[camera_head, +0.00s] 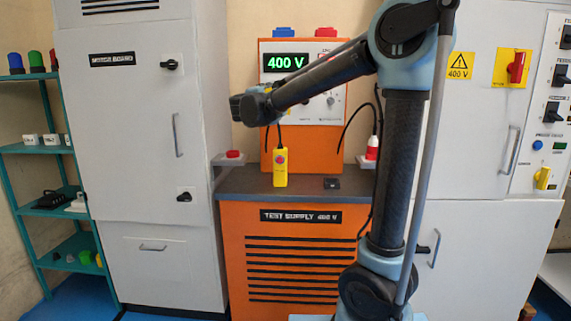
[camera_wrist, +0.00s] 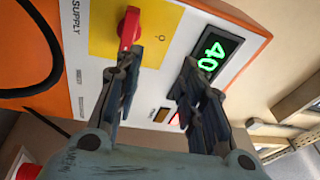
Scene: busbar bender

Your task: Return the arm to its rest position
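My arm reaches up and across the front of the orange test supply panel (camera_head: 272,88), with its forearm slanting down to the left. My gripper (camera_head: 241,108) is at the left end of the arm, in front of the panel. In the wrist view my gripper (camera_wrist: 164,66) has its two fingers apart with nothing between them. Behind the left finger is a red switch handle (camera_wrist: 129,28) on a yellow plate (camera_wrist: 108,38). Behind the right finger is the green display (camera_wrist: 217,52). I cannot tell whether the left finger touches the red handle.
A yellow handheld device (camera_head: 280,168) stands on or hangs just above the dark bench top (camera_head: 240,183). A red button (camera_head: 233,154) sits to its left. Grey cabinets (camera_head: 150,150) flank the bench, with a teal shelf (camera_head: 45,148) at far left. Black cables loop near the panel.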

